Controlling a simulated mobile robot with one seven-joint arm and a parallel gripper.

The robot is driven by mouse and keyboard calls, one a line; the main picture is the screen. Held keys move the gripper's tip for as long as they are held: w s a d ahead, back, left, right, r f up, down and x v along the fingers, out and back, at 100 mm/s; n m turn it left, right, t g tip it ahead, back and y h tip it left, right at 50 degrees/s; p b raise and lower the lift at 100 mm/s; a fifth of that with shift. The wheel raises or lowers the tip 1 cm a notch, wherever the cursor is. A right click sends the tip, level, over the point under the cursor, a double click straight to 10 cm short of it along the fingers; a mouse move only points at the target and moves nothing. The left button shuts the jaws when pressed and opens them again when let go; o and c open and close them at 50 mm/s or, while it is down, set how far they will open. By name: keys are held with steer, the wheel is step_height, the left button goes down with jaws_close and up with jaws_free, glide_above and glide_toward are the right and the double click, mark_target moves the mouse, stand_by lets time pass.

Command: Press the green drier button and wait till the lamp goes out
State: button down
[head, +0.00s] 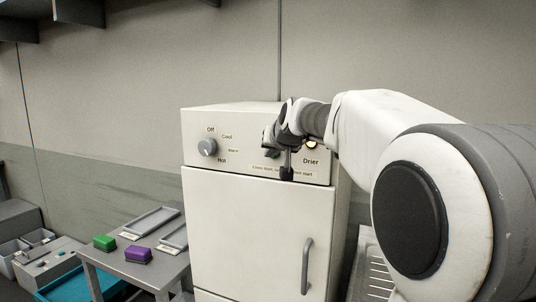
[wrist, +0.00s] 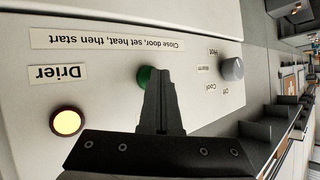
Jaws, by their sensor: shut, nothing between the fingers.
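The white drier cabinet (head: 240,235) has its door shut, with a vertical handle (head: 307,265). Its panel reads "Drier" and "Close door, set heat, then start". The lamp (wrist: 67,121) is lit warm yellow; it also shows in the head view (head: 311,143). The green button (wrist: 144,76) is partly hidden behind my fingers in the wrist view. My gripper (wrist: 160,74) is shut and empty, its fingertips right at the button. I cannot tell whether they touch it or press it in. In the head view my gripper hides the button area.
A grey heat knob (head: 207,147) sits on the panel's left, among Off, Cool, Warm and Hot. A small grey table (head: 180,262) at the left holds a green block (head: 104,243), a purple block (head: 138,255) and shallow trays (head: 151,221). Grey bins stand farther left.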

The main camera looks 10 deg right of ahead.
steer(key=shift+s+a+b, duration=0.3)
steer(key=shift+s+a, duration=0.25)
steer(key=shift+s, duration=0.2)
steer(key=s+a, duration=0.1)
steer(key=s, duration=0.1)
steer(key=s+a+b, duration=0.1)
steer(key=s+a, duration=0.1)
stand_by(0.5)
stand_by(0.5)
steer(key=s+f+g, duration=0.2)
steer(key=s+f, duration=0.5)
steer(key=s, duration=0.4)
steer(key=s+f+n+g, duration=0.1)
steer(key=s+f+g, duration=0.1)
steer(key=s+f, duration=0.5)
steer(key=s+f+n+g, duration=0.1)
steer(key=s+f, duration=0.6)
steer(key=s, duration=0.8)
steer(key=shift+s+d+g, duration=0.35)
steer(key=shift+g, duration=0.55)
